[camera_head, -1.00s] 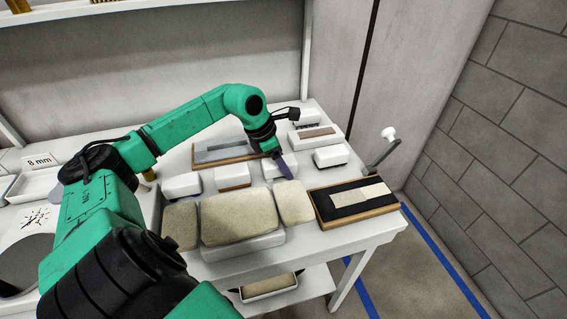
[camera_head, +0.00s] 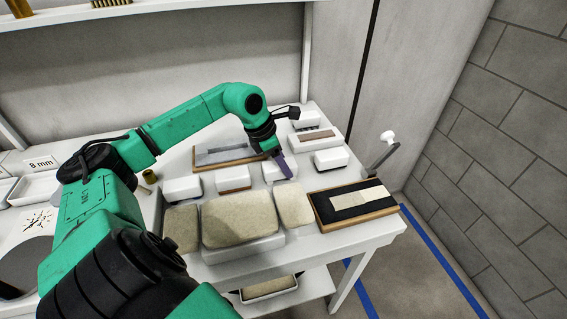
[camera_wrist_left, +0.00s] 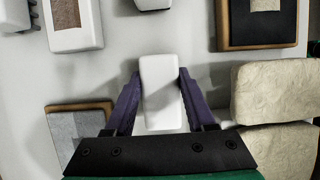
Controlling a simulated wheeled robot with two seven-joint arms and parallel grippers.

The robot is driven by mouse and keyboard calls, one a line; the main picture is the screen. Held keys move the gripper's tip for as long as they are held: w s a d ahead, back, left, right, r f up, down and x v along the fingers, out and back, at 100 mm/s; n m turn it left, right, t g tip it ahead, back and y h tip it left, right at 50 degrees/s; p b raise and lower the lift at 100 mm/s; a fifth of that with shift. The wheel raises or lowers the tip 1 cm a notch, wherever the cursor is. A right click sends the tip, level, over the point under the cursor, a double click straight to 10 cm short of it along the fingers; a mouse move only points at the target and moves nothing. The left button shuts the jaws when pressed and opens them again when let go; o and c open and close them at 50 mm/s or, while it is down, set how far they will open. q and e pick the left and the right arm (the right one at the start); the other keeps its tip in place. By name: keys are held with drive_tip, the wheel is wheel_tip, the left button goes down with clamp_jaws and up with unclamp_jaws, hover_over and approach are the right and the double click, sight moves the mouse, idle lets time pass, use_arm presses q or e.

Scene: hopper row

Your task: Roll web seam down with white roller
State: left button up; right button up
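The web is a pale cream strip (camera_head: 362,196) in overlapping pieces on a dark, wood-edged board (camera_head: 322,208) at the table's right. My left gripper (camera_head: 286,171) points down over a white rounded block (camera_wrist_left: 160,95) behind the cream pads. In the wrist view its purple fingers (camera_wrist_left: 158,76) stand on either side of this block, with a narrow gap showing, so it looks open. I cannot tell whether this block is the white roller. Its far side is partly hidden by the fingers in the head view. My right gripper is not in view.
Several cream pads (camera_head: 238,218) lie at the front edge. White blocks (camera_head: 331,157) and a brown-topped block (camera_head: 318,136) stand around the gripper. A grey plate (camera_head: 222,153) lies behind left. A white-knobbed crank (camera_head: 388,137) rises at the right edge, near a block wall (camera_head: 500,160).

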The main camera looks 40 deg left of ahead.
use_arm(q)
clamp_jaws()
wheel_tip(320, 180, up, 6)
drive_tip(key=p, duration=0.4)
drive_tip(key=shift+a, duration=0.1)
idle(0.3)
